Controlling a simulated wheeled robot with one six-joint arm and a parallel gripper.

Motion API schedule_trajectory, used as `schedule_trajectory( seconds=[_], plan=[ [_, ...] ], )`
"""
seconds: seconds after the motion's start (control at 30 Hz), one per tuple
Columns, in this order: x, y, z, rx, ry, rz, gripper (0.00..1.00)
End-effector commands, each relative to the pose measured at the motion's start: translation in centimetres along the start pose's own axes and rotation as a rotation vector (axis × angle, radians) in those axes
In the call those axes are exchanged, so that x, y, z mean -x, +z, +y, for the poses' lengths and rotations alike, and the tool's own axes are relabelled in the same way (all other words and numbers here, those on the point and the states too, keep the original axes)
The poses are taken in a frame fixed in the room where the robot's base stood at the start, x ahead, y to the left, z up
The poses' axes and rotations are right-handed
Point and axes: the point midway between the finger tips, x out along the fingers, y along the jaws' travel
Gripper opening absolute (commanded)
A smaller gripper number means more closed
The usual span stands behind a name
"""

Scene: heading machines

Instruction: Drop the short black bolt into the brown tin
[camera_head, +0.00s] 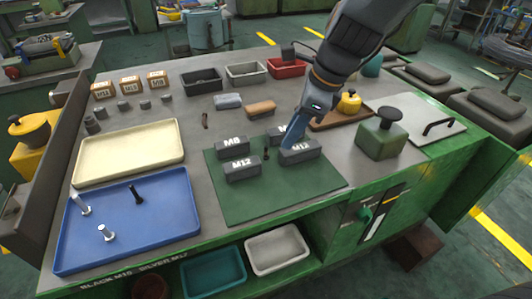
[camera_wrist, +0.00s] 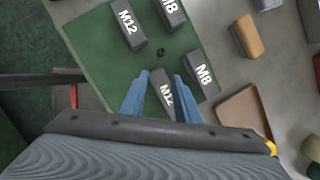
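A small dark piece, possibly the short black bolt (camera_head: 266,154), stands on the green mat (camera_head: 245,200) among the labelled blocks. It also shows in the wrist view (camera_wrist: 161,52), ahead of the fingertips. A longer black bolt (camera_head: 137,195) is in the blue tray (camera_head: 150,240). A round reddish-brown tin (camera_head: 150,286) sits low below the table's front edge, partly cut off. My gripper (camera_head: 296,138) is over the back right of the mat. Its blue fingers (camera_wrist: 160,88) are apart, with an M12 block (camera_wrist: 164,96) showing between them; I cannot tell the gap in height.
Other M8 (camera_head: 232,145) and M12 (camera_head: 242,170) blocks crowd the mat. A brown board (camera_head: 335,122) with a yellow object and a green box (camera_head: 381,140) stand right. A teal bin (camera_head: 213,273) and a white bin (camera_head: 277,250) are below. The mat's front is clear.

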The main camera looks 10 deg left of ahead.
Motion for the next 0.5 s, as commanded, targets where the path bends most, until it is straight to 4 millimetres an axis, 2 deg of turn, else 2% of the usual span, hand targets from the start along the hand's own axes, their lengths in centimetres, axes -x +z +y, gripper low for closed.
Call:
schedule_trajectory(
  seconds=[0.1,0.17,0.5],
  plan=[
    [-0.1,1.8,0.1,-0.101,0.015,-0.025,0.29],
    [-0.2,2.2,0.2,-0.131,0.02,-0.031,0.29],
    [-3.2,2.6,0.2,-0.151,0.025,-0.033,0.29]
  ],
)
